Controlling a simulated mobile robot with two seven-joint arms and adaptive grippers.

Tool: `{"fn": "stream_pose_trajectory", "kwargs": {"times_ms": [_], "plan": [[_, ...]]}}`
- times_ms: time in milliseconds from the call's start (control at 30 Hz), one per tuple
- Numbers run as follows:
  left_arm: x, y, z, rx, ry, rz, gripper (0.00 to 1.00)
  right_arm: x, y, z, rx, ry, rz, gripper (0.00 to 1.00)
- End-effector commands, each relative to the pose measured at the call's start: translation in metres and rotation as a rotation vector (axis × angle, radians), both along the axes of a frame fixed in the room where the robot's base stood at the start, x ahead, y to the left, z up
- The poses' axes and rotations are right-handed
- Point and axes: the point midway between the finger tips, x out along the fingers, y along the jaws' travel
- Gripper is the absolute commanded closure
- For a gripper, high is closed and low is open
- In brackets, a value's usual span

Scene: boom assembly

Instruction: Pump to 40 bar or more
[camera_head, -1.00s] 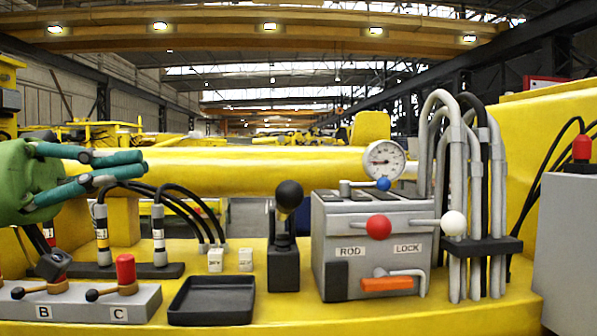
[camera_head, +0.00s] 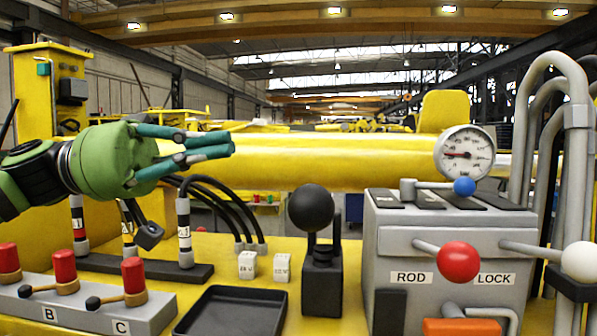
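The pressure gauge (camera_head: 466,154) has a round white dial; its needle points left, and the figures are too small to read. It stands on the grey hydraulic unit (camera_head: 436,249) labelled ROD and LOCK. The unit carries a blue-knobbed valve (camera_head: 464,187), a red-ball lever (camera_head: 459,262), a white-ball lever (camera_head: 580,262) and an orange handle (camera_head: 461,327). Left of it a black-ball lever (camera_head: 311,208) rises from a black block (camera_head: 322,286). My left gripper (camera_head: 233,140), green with teal fingers, is open and empty, left of this lever and apart from it. My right gripper is out of view.
A black tray (camera_head: 233,312) and two small white blocks (camera_head: 248,265) lie on the yellow deck. A grey box with red-topped levers marked B and C (camera_head: 75,304) stands at the lower left. Hoses rise behind it. Grey pipes (camera_head: 555,120) stand at the right.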

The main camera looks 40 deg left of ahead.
Motion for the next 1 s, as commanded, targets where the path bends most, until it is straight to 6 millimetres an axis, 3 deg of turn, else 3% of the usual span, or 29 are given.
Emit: {"fn": "stream_pose_trajectory", "kwargs": {"times_ms": [167,633,700,1000], "plan": [[0.008,-0.012,0.005,0.0,0.002,-0.005,1.0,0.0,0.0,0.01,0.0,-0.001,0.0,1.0],[0.056,-0.086,0.019,-0.001,0.002,-0.008,1.0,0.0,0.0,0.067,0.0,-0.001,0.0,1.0],[0.051,-0.083,0.003,0.0,-0.001,-0.001,1.0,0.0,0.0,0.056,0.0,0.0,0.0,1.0],[0.042,-0.082,-0.02,0.001,-0.001,0.0,1.0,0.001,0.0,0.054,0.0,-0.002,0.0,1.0]]}}
